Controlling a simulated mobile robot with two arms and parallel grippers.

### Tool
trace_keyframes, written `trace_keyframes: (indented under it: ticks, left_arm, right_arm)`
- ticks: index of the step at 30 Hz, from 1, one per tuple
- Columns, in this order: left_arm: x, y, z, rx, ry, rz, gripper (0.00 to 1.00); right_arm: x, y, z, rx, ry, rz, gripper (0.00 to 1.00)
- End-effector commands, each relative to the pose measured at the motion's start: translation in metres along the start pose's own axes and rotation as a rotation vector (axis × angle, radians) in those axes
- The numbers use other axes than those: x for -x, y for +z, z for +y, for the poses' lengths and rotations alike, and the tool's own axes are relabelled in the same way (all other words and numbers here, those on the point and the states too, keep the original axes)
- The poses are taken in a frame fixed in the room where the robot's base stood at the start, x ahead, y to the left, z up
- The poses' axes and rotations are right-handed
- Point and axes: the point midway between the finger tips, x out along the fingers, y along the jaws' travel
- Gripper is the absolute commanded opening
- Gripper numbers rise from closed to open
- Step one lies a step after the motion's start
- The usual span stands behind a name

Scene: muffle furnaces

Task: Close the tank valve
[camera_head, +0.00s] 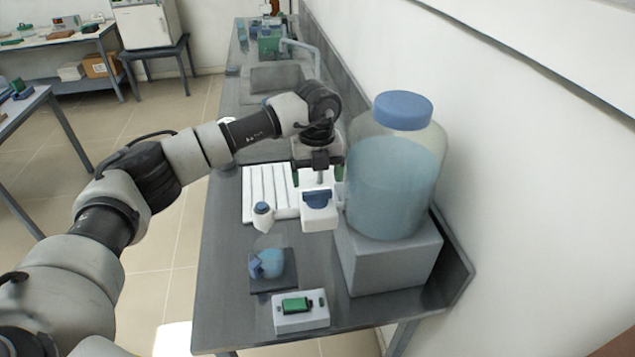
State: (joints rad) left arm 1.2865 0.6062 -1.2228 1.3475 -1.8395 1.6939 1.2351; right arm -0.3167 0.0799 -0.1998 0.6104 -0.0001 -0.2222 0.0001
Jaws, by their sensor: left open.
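The tank (393,187) is a large clear bottle of bluish liquid with a blue cap, standing on a grey block on the bench. The tank valve (317,199) is a blue handle on a white body at the tank's left side. My left gripper (318,178) points down just above the valve handle, with its fingers apart. Nothing shows between them, and I cannot tell whether they touch the handle. My right gripper is out of view.
A white ribbed rack (265,190) lies left of the valve, with a small white, blue-topped piece (263,213) near it. The wall closes the right side.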

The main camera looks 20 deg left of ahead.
Motion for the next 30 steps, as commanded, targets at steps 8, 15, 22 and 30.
trace_keyframes:
  ticks: [8, 15, 22, 30]
  left_arm:
    - [-0.037, 0.0, 0.0, -0.001, 0.0, 0.001, 0.83]
    - [-0.046, 0.0, 0.0, -0.001, -0.002, -0.001, 0.83]
    - [-0.046, 0.0, 0.0, -0.001, -0.001, -0.001, 0.71]
    - [-0.046, 0.0, 0.0, 0.002, -0.001, -0.001, 0.49]
  right_arm:
    - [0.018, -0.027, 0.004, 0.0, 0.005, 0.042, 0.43]
    - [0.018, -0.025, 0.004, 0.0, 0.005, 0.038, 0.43]
    - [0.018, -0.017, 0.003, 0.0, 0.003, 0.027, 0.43]
    - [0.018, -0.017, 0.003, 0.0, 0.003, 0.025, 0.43]
